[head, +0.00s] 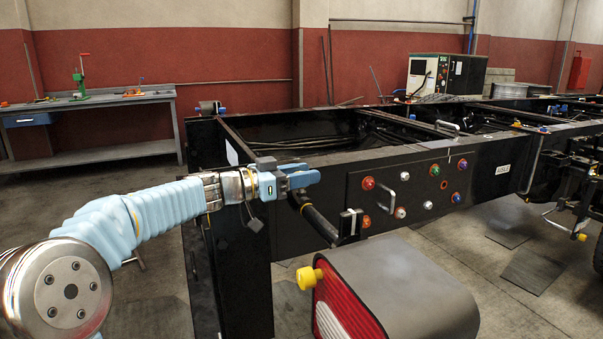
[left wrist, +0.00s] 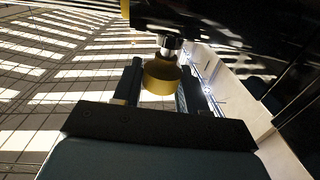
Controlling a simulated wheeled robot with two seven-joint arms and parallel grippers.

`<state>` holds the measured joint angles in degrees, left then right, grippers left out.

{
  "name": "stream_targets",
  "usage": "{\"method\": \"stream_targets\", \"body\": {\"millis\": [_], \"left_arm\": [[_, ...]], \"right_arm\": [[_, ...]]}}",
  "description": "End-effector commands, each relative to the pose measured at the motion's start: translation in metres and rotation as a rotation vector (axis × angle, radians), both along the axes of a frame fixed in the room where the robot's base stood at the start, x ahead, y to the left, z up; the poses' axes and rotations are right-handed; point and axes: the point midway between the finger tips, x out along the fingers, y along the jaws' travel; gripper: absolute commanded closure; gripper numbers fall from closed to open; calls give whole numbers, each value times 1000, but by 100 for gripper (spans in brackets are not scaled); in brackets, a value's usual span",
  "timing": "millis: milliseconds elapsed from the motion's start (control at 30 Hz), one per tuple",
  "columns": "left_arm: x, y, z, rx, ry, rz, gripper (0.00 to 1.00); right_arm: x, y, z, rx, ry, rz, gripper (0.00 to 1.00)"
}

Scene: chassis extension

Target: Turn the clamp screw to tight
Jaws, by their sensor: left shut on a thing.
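The clamp screw's round yellow knob (left wrist: 160,77) shows in the left wrist view, on a short silver shaft (left wrist: 170,44) beneath a dark part. My left gripper (head: 303,177) is shut on this knob, with one finger on each side of it. In the head view the gripper is at the near left corner of the black chassis frame (head: 330,166), and the knob it holds cannot be made out there. Whether the screw is tight cannot be told. My right gripper is not in view.
A black bar (head: 322,222) slopes down just below the gripper. A red and white lamp (head: 340,312) with a yellow knob (head: 308,278) stands below. A panel with coloured lights and a handle (head: 400,192) is to the right. A workbench (head: 95,101) stands at the back left.

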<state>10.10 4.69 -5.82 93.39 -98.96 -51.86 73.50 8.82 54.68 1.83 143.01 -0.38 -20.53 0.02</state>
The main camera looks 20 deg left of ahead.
Motion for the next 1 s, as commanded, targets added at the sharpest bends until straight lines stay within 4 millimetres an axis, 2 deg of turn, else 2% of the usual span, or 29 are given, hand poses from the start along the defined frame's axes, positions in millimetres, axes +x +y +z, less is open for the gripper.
{"method": "stream_targets", "body": {"millis": [300,733,767,900,1000], "left_arm": [[0,1,-1,0,0,-102,89],[0,0,0,-1,-1,-114,89],[0,0,0,-1,-1,-114,57],[0,0,0,0,-1,-114,38],[0,0,0,0,-1,-114,38]], "right_arm": [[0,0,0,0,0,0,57],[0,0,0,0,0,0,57],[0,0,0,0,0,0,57],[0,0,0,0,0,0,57],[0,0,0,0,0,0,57]]}}
